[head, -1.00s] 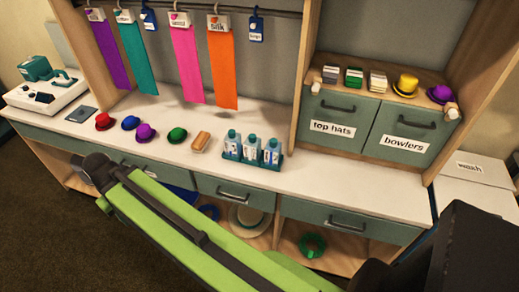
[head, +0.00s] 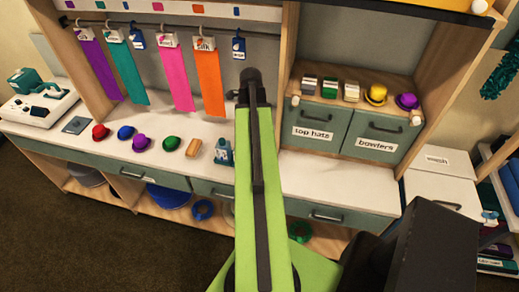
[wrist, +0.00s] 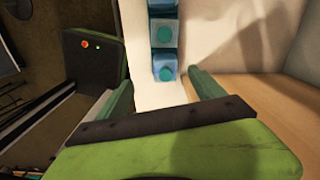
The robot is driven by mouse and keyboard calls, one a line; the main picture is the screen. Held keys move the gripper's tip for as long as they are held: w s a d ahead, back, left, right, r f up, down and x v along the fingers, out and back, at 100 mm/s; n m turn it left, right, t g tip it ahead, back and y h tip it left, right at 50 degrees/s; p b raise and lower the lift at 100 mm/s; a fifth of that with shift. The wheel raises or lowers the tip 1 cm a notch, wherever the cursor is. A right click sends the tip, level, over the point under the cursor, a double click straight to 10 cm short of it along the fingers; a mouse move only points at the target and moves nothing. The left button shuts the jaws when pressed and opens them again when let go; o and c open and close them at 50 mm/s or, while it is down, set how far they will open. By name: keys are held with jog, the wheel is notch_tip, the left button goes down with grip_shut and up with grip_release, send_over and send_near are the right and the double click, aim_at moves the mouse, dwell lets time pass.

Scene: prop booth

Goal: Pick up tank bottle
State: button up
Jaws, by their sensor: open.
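Several blue bottles with teal caps stand in a row on the white counter. In the head view one bottle (head: 224,152) shows just left of my arm; the arm hides the others. In the wrist view the row runs down from the top edge, and the nearest bottle (wrist: 165,67) is just beyond the space between my fingertips. My gripper (wrist: 160,80) is open and empty, with a green finger on each side. I cannot tell which bottle is the tank bottle.
A cabinet with drawers labelled top hats (head: 317,128) and bowlers (head: 376,136) stands to the right. The counter (head: 325,180) before it is clear.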

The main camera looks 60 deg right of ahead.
jog(key=s+f+b, duration=0.1)
jog(key=f+b, duration=0.3)
jog(key=s+d+f+m+b, duration=0.1)
jog(key=f+b, duration=0.2)
jog(key=b, duration=0.1)
jog(key=s+d+f+m+b, duration=0.1)
jog(key=f+b, duration=0.3)
jog(key=shift+d+f, duration=0.1)
jog(key=shift+f, duration=0.25)
jog(key=shift+r, duration=0.1)
jog(key=f+b, duration=0.1)
jog(key=b, duration=0.1)
jog(key=f+b, duration=0.1)
jog(key=f, duration=0.1)
jog(key=f+b, duration=0.2)
jog(key=shift+w+f+b, duration=0.2)
jog(key=shift+w+b, duration=0.1)
jog(key=shift+b, duration=0.05)
jog(key=shift+r, duration=0.2)
grip_shut()
notch_tip(320, 180, up, 10)
jog(key=p, duration=1)
jog(key=shift+r+p, duration=0.15)
jog(key=shift+p, duration=0.2)
